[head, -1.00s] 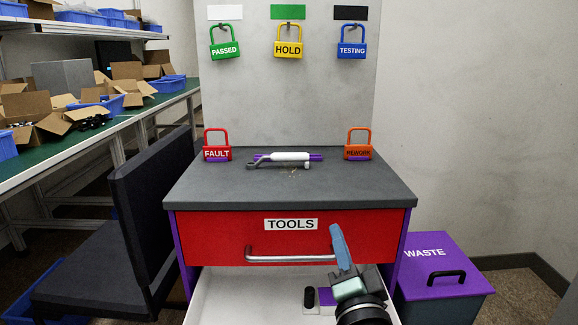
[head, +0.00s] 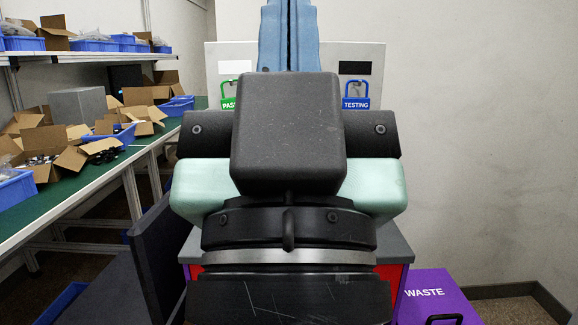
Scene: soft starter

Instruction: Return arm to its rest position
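My gripper (head: 290,35) is raised close in front of the camera and fills the middle of the picture, pointing up. Its two blue fingers lie side by side with only a thin seam between them, so it looks shut, and I see nothing held. The fingertips run out of the top edge. My wrist and gripper body hide most of the tool cabinet (head: 397,247), its top and its drawer.
A green padlock (head: 229,102) and a blue TESTING padlock (head: 356,103) hang on the grey board behind. A purple WASTE bin (head: 425,292) stands at lower right. A dark chair (head: 158,250) and a green shelf bench (head: 75,185) with boxes are on the left.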

